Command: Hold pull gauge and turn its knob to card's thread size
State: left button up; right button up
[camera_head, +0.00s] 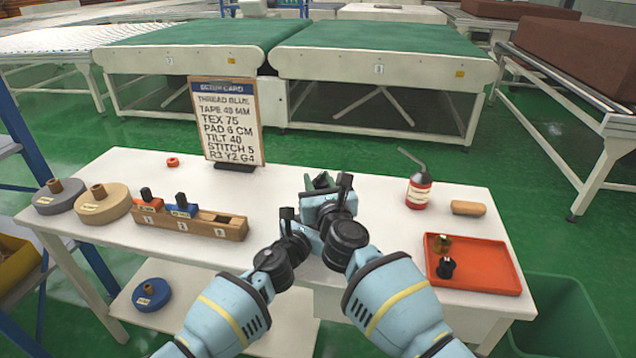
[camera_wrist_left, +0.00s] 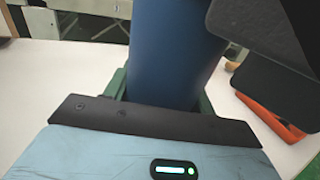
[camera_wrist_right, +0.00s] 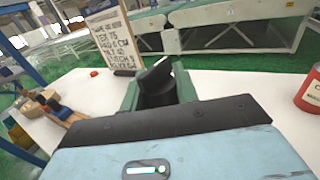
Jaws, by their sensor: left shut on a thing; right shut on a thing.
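The pull gauge (camera_wrist_left: 172,50) shows in the left wrist view as a blue cylinder between the green fingers of my left gripper (camera_wrist_left: 163,95), which is shut on it. In the right wrist view my right gripper (camera_wrist_right: 158,92) is shut on a black knob (camera_wrist_right: 155,78) with a raised slanted grip. In the head view my right gripper (camera_head: 322,186) hides most of the gauge, and the two grippers are close together over the table. No scale marks are visible. The setup card (camera_head: 228,120) stands upright at the table's back and reads "TEX 75".
The white table (camera_head: 130,170) holds a wooden block (camera_head: 228,228) with orange and blue pieces, grey (camera_head: 60,197) and tan (camera_head: 103,204) spools, a red bottle (camera_head: 418,192), a wooden piece (camera_head: 468,208) and an orange tray (camera_head: 490,283). A green bin (camera_head: 565,320) stands at right.

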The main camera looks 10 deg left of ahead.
jog(key=shift+m+h, duration=0.4)
jog(key=shift+h, duration=0.2)
jog(key=o, duration=0.8)
jog(key=shift+o, duration=0.9)
jog(key=shift+d+f, duration=0.1)
jog(key=shift+s, duration=0.1)
jog(key=v, duration=1.2)
jog(key=shift+f, duration=0.2)
